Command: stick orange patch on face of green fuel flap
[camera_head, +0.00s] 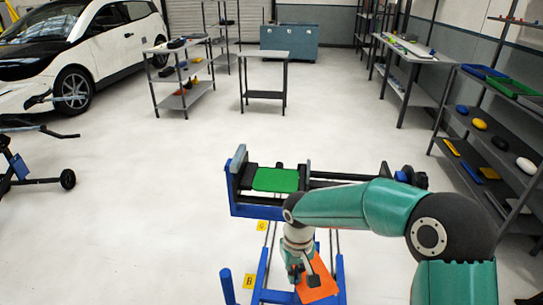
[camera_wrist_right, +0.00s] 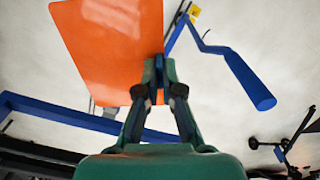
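The green fuel flap (camera_head: 275,180) lies face up, held in a blue and black clamp fixture (camera_head: 240,205) in the middle of the head view. The orange patch (camera_head: 321,284) is near the bottom of that view, lower than the flap and apart from it. My right gripper (camera_head: 303,278) is shut on the patch's edge. In the right wrist view the fingertips (camera_wrist_right: 160,82) pinch the flat patch (camera_wrist_right: 112,45) near one edge. The arm hides part of the fixture. My left gripper is not in view.
The fixture stands on a blue frame (camera_head: 340,280) with an upright blue bar (camera_head: 227,285); a blue bar end (camera_wrist_right: 255,92) shows in the wrist view. Shelves (camera_head: 490,150) stand at right, a small table (camera_head: 265,55) and car (camera_head: 75,45) behind.

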